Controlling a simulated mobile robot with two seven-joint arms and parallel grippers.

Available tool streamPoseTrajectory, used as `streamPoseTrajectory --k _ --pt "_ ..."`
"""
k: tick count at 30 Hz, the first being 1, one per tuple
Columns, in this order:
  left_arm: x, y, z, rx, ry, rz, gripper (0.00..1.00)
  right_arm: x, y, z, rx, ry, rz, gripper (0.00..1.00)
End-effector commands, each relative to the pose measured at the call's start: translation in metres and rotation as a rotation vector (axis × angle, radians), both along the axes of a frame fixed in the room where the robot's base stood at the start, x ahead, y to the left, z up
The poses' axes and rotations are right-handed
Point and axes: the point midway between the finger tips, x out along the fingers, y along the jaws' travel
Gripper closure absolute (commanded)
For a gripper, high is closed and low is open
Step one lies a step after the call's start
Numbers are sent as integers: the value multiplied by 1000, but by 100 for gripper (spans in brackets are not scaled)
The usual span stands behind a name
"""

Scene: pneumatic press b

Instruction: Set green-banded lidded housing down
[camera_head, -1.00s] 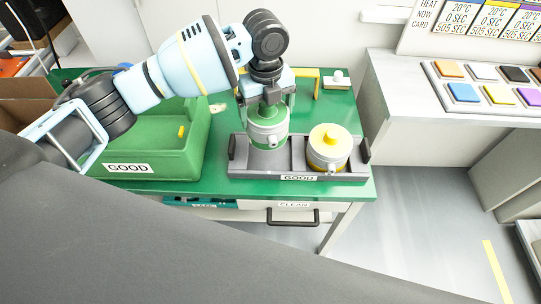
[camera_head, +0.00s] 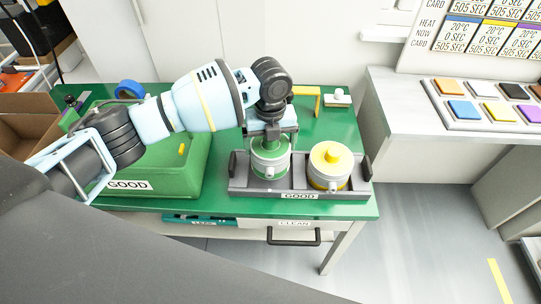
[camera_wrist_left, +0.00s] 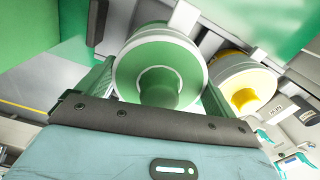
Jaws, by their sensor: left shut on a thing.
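The green-banded lidded housing (camera_head: 270,162) is upright in the left compartment of the dark grey GOOD tray (camera_head: 262,190). The head view does not show clearly whether its base touches the tray floor. My left gripper (camera_head: 270,138) comes down from above and is shut on the housing near its green lid. In the left wrist view, the housing's green top and knob (camera_wrist_left: 160,85) lie between the fingers. A yellow-banded housing (camera_head: 330,165) stands in the right compartment of the same tray. My right gripper is not in view.
A green GOOD bin (camera_head: 178,178) stands left of the tray on the green tabletop (camera_head: 230,203). A yellow bracket (camera_head: 310,97) and a small white block with a knob (camera_head: 337,99) are behind it. A cardboard box (camera_head: 25,125) is at far left.

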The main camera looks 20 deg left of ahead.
Motion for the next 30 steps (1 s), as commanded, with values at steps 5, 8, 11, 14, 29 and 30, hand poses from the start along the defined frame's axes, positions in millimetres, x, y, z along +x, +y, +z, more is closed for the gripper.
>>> streamPoseTrajectory --k 5,8,11,14,29,30 --pt "1 -1 -5 -1 -3 0 52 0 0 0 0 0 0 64" --pt "0 0 -20 0 -1 0 52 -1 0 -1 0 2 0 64" --pt "0 -1 -34 0 -1 0 52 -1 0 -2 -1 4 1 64" --pt "1 -1 -44 -1 -3 0 52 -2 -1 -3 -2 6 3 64" --pt "1 -1 -51 -1 -4 0 52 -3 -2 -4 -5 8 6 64" --pt "0 0 -52 0 -2 0 3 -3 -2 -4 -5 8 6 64"
